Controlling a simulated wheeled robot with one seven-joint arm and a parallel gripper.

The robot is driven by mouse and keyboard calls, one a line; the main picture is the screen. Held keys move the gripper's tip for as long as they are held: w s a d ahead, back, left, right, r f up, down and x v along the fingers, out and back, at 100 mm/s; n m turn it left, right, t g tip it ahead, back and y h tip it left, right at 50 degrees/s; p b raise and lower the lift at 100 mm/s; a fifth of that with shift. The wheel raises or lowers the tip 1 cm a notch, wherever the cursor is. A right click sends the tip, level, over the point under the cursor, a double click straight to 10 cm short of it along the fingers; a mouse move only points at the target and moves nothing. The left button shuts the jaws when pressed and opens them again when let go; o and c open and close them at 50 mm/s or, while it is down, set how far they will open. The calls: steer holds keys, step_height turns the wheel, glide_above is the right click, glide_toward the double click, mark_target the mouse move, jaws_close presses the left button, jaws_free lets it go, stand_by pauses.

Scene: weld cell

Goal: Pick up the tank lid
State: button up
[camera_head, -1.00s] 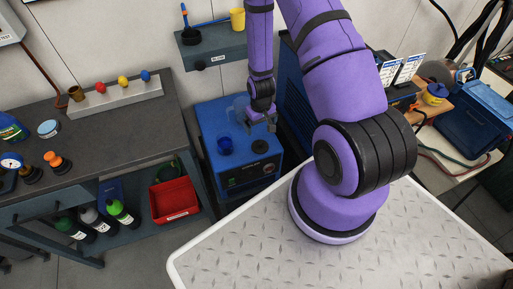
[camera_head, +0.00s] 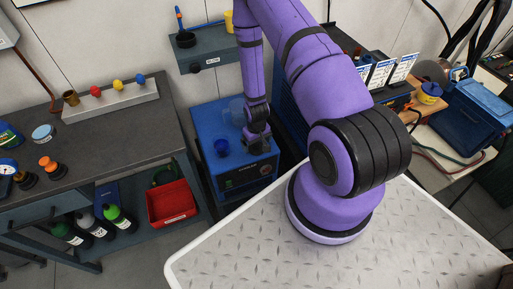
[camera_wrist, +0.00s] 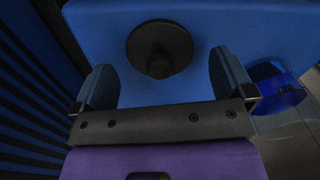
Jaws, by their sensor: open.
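The tank lid (camera_wrist: 160,45) is a round black disc with a raised knob, on the top of the blue tank cabinet (camera_wrist: 100,25). In the wrist view the lid shows just ahead of my gripper (camera_wrist: 161,62), its knob between the two open fingers in the picture. Nothing is held, and I cannot tell how far the fingertips are above the lid. In the head view my gripper (camera_head: 257,142) is over the right part of the blue cabinet (camera_head: 202,125) and hides the lid.
A grey shelf (camera_head: 215,55) hangs above. A dark workbench (camera_head: 110,135) and red bin (camera_head: 172,203) are left.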

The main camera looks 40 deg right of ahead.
steer(key=shift+f, duration=0.85)
steer(key=c, duration=0.9)
steer(key=shift+r, duration=0.2)
